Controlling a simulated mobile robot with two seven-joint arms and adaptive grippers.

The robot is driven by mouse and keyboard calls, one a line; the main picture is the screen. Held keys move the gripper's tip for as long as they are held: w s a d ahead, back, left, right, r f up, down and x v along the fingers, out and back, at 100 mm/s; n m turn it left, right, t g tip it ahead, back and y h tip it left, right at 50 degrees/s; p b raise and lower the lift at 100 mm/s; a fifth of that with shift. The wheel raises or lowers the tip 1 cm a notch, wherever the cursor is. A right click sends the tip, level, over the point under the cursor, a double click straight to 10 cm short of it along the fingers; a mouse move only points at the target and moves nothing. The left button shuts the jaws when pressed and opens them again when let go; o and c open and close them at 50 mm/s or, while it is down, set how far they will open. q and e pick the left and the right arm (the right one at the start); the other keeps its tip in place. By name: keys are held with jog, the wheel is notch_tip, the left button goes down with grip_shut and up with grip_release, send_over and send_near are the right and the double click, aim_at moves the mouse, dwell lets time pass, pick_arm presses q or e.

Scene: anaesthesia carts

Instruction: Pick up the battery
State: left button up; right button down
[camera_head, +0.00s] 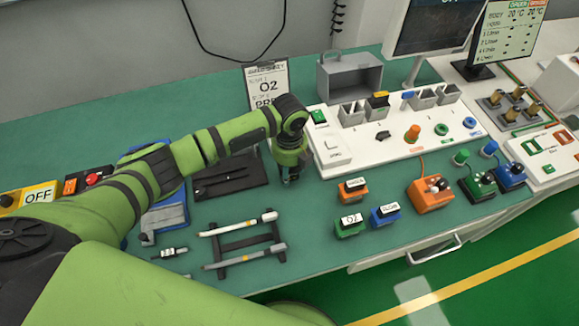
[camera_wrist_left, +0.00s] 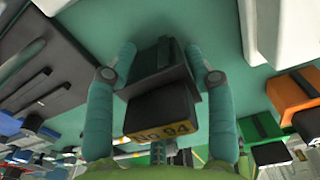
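My left gripper (camera_head: 291,176) points down over the green table, beside the white panel's left end. In the left wrist view its two teal fingers (camera_wrist_left: 160,77) stand apart, one on each side of a dark block (camera_wrist_left: 158,72) with a yellow label reading like "NO 94". The block may be the battery, but I cannot tell for sure. A small gap seems to show between the fingers and the block, so the gripper looks open. In the head view the gripper hides the block. My right gripper is in neither view.
Orange (camera_head: 352,188), green (camera_head: 349,227) and blue (camera_head: 384,215) labelled blocks stand to the right. A dark tray (camera_head: 229,178) lies left of the gripper. A black rack (camera_head: 244,243) with two rods is in front.

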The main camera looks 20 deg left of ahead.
pick_arm(q)
jog(key=shift+c, duration=0.5)
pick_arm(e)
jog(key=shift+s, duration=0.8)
pick_arm(q)
jog(key=shift+r, duration=0.1)
